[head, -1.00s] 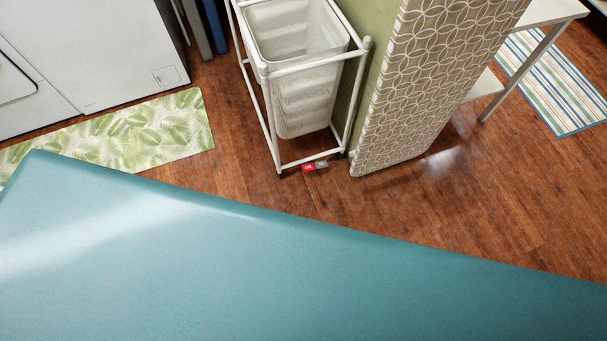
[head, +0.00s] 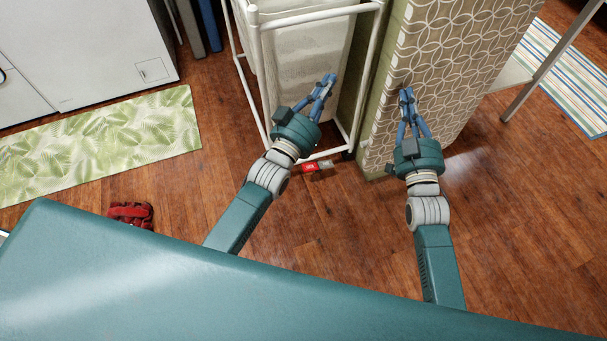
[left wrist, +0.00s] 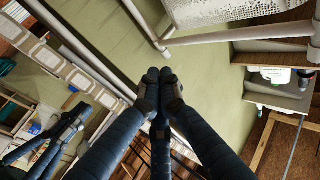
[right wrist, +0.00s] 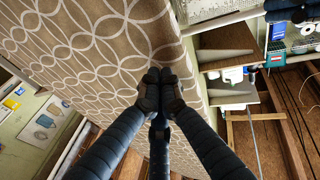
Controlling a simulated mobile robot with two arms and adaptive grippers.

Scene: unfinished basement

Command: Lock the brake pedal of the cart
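The cart is a white tube-frame laundry cart (head: 369,75) with a pale bin (head: 290,70) in it, upper middle of the head view. Its brake pedal (head: 310,167), red with a grey end, sits low by the floor at the near bottom bar. My left gripper (head: 329,80) is above the pedal, in front of the bin, with its fingertips together and empty; they also meet in the left wrist view (left wrist: 158,75). My right gripper (head: 406,93) is right of the cart, in front of a patterned panel, also shut and empty in the right wrist view (right wrist: 160,75).
The tall patterned panel (head: 440,60) stands close on the cart's right. A white appliance (head: 90,60) and a leaf-print rug (head: 100,140) are at left. A red and dark object (head: 130,214) lies on the floor at lower left. The wooden floor (head: 520,200) at right is clear.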

